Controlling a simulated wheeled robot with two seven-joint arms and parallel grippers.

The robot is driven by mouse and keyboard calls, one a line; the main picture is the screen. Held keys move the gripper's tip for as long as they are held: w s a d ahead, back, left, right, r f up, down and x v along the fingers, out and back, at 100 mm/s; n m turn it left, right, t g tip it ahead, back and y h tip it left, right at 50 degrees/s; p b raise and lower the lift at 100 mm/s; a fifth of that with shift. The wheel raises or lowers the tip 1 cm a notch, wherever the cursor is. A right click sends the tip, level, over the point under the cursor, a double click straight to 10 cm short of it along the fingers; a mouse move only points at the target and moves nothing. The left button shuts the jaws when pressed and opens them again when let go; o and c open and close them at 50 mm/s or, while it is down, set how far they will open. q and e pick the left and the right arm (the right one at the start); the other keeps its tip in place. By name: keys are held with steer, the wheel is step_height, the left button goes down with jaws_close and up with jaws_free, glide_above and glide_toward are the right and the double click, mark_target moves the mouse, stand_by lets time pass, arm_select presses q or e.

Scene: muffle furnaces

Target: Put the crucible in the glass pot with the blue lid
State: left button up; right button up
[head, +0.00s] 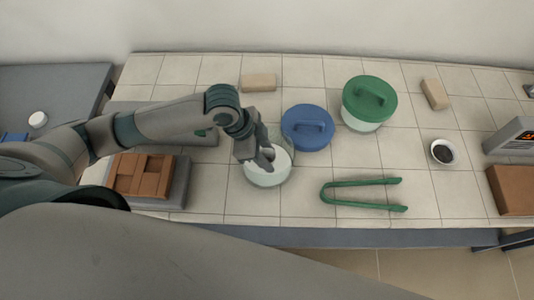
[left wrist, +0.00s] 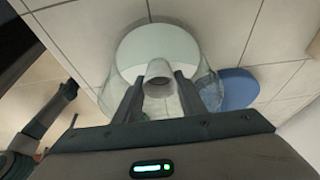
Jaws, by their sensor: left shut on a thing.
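A glass pot with a pale inside (head: 268,180) stands open on the tiled bench in the head view. The blue lid (head: 307,134) lies on the bench just right of and behind this pot; its edge also shows in the left wrist view (left wrist: 240,90). My left gripper (head: 262,158) is over the pot's mouth. In the left wrist view it is shut on the pale crucible (left wrist: 159,72), held between the two fingers over the pot (left wrist: 135,40). Whether the crucible touches the pot's floor is unclear. My right gripper is not identifiable in the head view.
A pot with a green lid (head: 370,98) stands behind to the right. Green tongs (head: 362,193) lie to the right of the open pot. Reddish bricks (head: 143,176) sit at left.

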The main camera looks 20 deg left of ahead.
arm_select(q)
steer(key=o, duration=1.1)
steer(key=shift+f, duration=0.1)
steer(key=shift+c, duration=0.2)
steer(key=b+v, duration=0.1)
steer(key=v, duration=1.1)
